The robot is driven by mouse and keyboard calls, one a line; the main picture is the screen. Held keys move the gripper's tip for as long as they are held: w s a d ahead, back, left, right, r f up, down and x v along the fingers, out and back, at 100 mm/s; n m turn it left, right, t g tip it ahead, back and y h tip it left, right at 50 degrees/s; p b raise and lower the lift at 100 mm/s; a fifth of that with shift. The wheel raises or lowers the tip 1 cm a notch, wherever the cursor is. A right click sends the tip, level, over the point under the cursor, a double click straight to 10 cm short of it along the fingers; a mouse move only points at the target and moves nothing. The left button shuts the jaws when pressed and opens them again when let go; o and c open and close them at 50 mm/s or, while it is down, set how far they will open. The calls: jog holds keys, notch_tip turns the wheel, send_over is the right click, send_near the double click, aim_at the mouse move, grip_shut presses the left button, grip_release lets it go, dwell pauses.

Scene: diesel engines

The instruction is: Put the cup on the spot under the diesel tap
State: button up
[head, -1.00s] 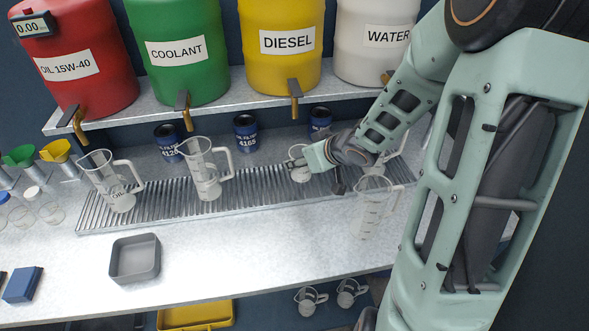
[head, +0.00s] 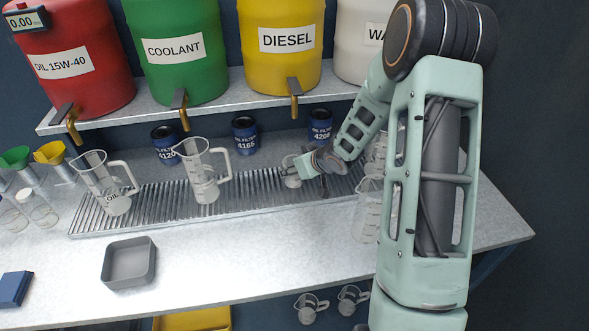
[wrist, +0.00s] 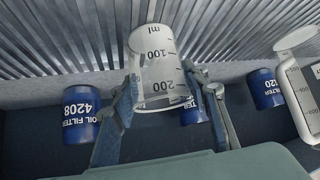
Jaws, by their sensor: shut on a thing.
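A small clear measuring cup (head: 290,172) is at the slotted drip tray (head: 130,222), below and just left of the diesel tap (head: 294,103) of the yellow drum (head: 279,62). My gripper (head: 299,166) is shut on the cup from the right. In the wrist view the cup (wrist: 155,58) shows its "ml" scale, and the fingers of my gripper (wrist: 163,92) press on both sides of it. The tray's slats lie behind the cup. I cannot tell whether its base touches them. The exact spot under the tap is not distinct.
Clear jugs stand left (head: 201,170) and right (head: 367,210) of my gripper. Blue oil filters, one of them (head: 320,125) behind my gripper, line the back. A grey bin (head: 130,262) sits on the front bench. The shelf edge with taps hangs above.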

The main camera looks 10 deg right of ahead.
jog(key=shift+r, duration=0.1)
jog(key=shift+f, duration=0.2)
jog(key=o, duration=1.1)
jog(key=shift+r, duration=0.1)
jog(key=shift+r, duration=0.2)
jog(key=p+v, duration=0.3)
jog(key=v, duration=0.9)
jog(key=shift+s+f, duration=0.1)
jog(key=shift+s, duration=0.05)
